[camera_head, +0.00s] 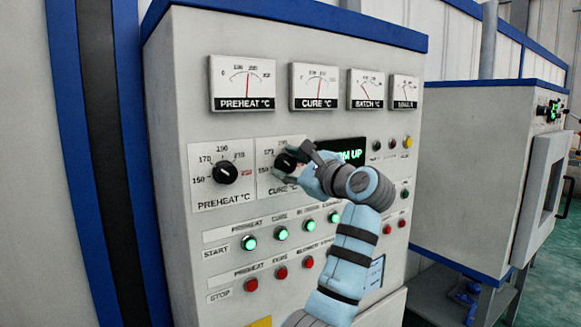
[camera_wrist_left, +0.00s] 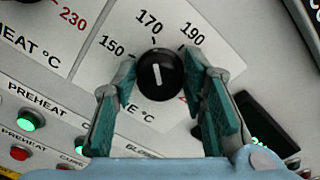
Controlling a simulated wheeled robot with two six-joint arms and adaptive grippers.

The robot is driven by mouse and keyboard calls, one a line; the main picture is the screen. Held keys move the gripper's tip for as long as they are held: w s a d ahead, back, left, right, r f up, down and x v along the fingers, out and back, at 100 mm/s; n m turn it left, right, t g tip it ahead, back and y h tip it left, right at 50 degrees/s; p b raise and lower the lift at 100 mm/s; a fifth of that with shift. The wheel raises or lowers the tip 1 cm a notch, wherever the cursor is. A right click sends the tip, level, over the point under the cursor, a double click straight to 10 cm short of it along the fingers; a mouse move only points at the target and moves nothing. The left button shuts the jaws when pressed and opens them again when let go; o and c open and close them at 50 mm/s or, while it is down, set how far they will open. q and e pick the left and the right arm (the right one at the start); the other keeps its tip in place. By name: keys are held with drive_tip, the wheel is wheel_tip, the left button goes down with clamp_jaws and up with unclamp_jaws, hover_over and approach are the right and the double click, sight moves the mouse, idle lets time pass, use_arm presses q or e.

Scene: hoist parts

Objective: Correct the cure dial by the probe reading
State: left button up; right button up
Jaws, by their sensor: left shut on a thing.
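The black cure dial (camera_head: 286,162) sits on its white scale plate on the grey control panel. It also shows in the left wrist view (camera_wrist_left: 156,72), below the 170 mark, with a white line on its face. My left gripper (camera_head: 291,167) is shut on the cure dial, its teal-padded fingers on either side in the left wrist view (camera_wrist_left: 160,88). The gripper hides part of the cure scale. The cure gauge (camera_head: 315,82) above has a red needle near mid-scale. I cannot identify a probe. My right gripper is not in view.
The preheat dial (camera_head: 225,172) is close on the left. Green start buttons (camera_head: 281,234) and red stop buttons (camera_head: 281,272) lie below. A dark display (camera_head: 347,151) with green text is partly behind my gripper. A grey cabinet (camera_head: 470,170) stands at the right.

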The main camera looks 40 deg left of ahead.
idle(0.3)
use_arm(q)
drive_tip(key=o, duration=1)
drive_tip(key=shift+o, duration=0.2)
drive_tip(key=v, duration=1.2)
